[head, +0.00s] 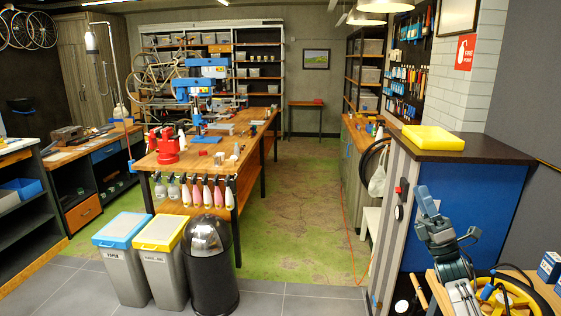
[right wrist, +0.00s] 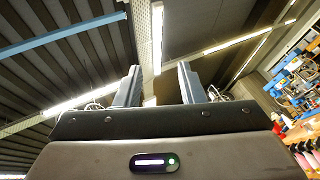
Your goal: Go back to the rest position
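My right gripper (head: 428,200) shows at the lower right of the head view, raised in front of the blue side of a cabinet. In the right wrist view its two fingers (right wrist: 158,72) stand apart with nothing between them. They point up toward the ceiling and its strip lights. The gripper is open and empty. My left gripper is in neither view.
The cabinet's dark top (head: 475,150) bears a yellow box (head: 433,138). A wooden table (head: 543,290) with a yellow ring-shaped item stands at the lower right. Several bins (head: 210,270) stand before the long workbench (head: 255,118). The green floor (head: 300,220) between is clear.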

